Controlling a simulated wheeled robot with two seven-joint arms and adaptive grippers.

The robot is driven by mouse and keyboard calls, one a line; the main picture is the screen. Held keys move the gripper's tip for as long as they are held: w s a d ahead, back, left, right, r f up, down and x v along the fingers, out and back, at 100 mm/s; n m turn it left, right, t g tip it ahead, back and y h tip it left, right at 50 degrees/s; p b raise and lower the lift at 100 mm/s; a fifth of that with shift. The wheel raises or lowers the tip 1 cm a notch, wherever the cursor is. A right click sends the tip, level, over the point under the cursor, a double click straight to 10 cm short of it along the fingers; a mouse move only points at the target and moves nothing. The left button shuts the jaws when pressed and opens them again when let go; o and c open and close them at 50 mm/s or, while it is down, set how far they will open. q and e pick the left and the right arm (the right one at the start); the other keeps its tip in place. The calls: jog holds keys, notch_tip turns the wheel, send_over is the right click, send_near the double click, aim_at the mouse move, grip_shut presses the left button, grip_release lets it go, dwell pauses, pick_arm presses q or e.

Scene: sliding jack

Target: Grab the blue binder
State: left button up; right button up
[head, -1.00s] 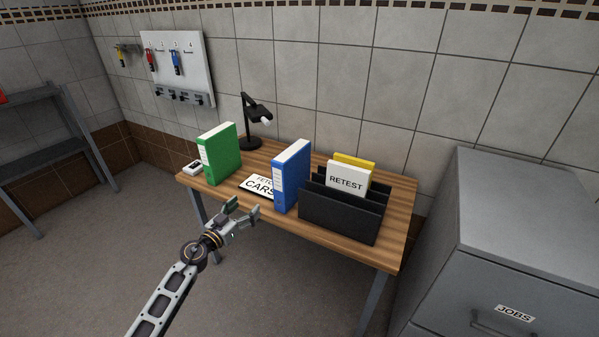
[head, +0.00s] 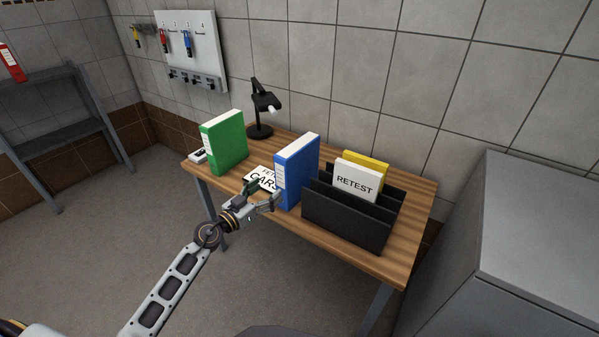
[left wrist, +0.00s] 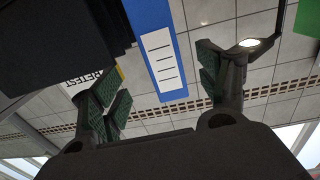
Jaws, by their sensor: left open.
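The blue binder (head: 298,172) stands upright on the wooden table, between the green binder and the black file holder. Its labelled spine faces my left gripper (head: 266,193), which is open and empty just in front of and left of it. In the left wrist view the blue binder (left wrist: 158,50) shows in the gap between the two open fingers (left wrist: 165,92), farther out than the fingertips. I cannot see a finger touching it. My right gripper is in neither view.
A green binder (head: 223,142) stands at the left of the table (head: 405,255). A CARS sign (head: 259,178) lies between the binders. The black file holder (head: 345,221) with the RETEST card (head: 356,181) stands close right. A lamp (head: 261,110) is behind, a grey cabinet (head: 530,230) at right.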

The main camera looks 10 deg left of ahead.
aim_at(281, 179)
pick_arm(q)
jog(key=shift+w, duration=0.1)
jog(key=shift+x, duration=2.55)
jog(key=shift+b+x, duration=0.45)
jog(key=shift+x, duration=0.8)
jog(key=shift+w+d, duration=0.15)
jog(key=shift+w, duration=0.25)
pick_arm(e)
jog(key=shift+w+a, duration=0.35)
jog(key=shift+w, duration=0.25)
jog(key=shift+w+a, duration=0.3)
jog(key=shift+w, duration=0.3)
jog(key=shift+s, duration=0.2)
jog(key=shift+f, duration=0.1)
